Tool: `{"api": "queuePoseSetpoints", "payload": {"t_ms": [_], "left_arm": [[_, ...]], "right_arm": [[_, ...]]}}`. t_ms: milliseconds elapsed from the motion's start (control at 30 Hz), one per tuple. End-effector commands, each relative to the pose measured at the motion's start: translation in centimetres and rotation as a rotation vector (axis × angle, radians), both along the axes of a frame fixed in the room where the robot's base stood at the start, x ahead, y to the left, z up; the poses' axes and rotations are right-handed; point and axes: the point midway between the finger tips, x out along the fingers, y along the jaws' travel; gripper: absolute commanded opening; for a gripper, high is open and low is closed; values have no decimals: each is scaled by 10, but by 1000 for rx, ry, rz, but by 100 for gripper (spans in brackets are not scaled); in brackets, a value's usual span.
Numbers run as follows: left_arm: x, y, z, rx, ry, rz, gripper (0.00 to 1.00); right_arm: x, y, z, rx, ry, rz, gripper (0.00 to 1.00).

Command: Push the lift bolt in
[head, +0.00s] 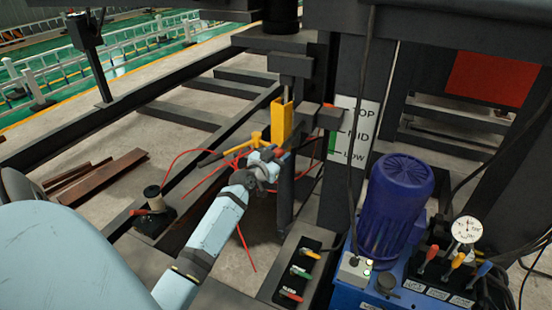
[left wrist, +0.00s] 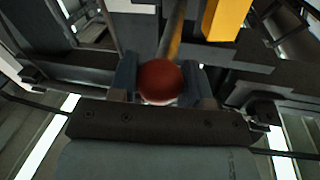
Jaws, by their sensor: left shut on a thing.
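The lift bolt shows in the left wrist view as a round red knob (left wrist: 160,80) with a bronze-coloured rod (left wrist: 174,32) running away from it towards the dark frame. My left gripper (left wrist: 160,86) has one finger on each side of the knob and is shut on it. In the head view my left gripper (head: 268,165) is at the dark post, just below a yellow upright channel (head: 283,122). The knob is mostly hidden there by the gripper. How deep the rod sits cannot be told. My right gripper is not in view.
A white TOP/MID/LOW plate (head: 352,131) is on the post right of the gripper. A blue motor (head: 397,195) and gauge (head: 467,230) stand at the right. A lever box (head: 297,270) is below. Red cables (head: 205,180) and a spool (head: 154,200) lie left.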

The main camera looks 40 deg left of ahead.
Motion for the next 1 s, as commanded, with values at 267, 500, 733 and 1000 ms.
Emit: {"api": "queuePoseSetpoints", "payload": {"t_ms": [267,500,733,1000], "left_arm": [[1,1,3,1,-4,1,68],[-1,1,2,1,-3,1,68],[-26,-2,0,3,-1,1,68],[-88,-9,0,4,-1,1,68]], "right_arm": [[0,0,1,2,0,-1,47],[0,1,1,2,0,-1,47],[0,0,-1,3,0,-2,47],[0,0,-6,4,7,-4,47]]}}
